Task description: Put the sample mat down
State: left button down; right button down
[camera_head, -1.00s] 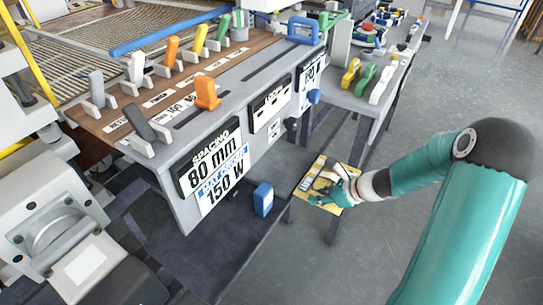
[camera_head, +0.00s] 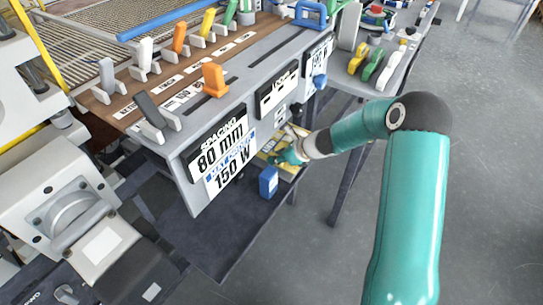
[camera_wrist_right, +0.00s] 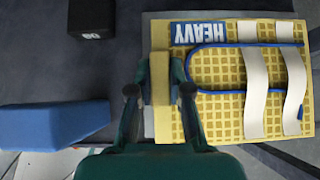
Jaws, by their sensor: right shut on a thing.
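The sample mat is a yellow gridded panel (camera_wrist_right: 218,128) with a blue loop, two white strips and a "HEAVY" label. In the head view the mat (camera_head: 289,172) shows partly, below the bench front at the right end of the low dark shelf (camera_head: 215,228). My right gripper (camera_wrist_right: 160,88) is shut on the mat's left edge in the wrist view. In the head view my right gripper (camera_head: 287,157) covers part of the mat. I cannot tell whether the mat touches the shelf. My left gripper is not in view.
A blue block (camera_head: 269,182) stands on the shelf close to the mat; it also shows in the wrist view (camera_wrist_right: 50,124). A black block marked 60 (camera_wrist_right: 92,18) is beyond. The bench front with "80 mm" and "150 W" signs (camera_head: 222,152) overhangs the shelf.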

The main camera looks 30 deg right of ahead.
jog(key=shift+w+a+r, duration=0.1)
jog(key=shift+w+a, duration=0.1)
jog(key=shift+w, duration=0.25)
jog(key=shift+w+a+r, duration=0.1)
jog(key=shift+w+a, duration=0.05)
jog(key=shift+w, duration=0.25)
jog(key=shift+f, duration=0.9)
jog(key=shift+f+b, duration=0.15)
jog(key=shift+b, duration=0.25)
jog(key=c, duration=1.1)
grip_release()
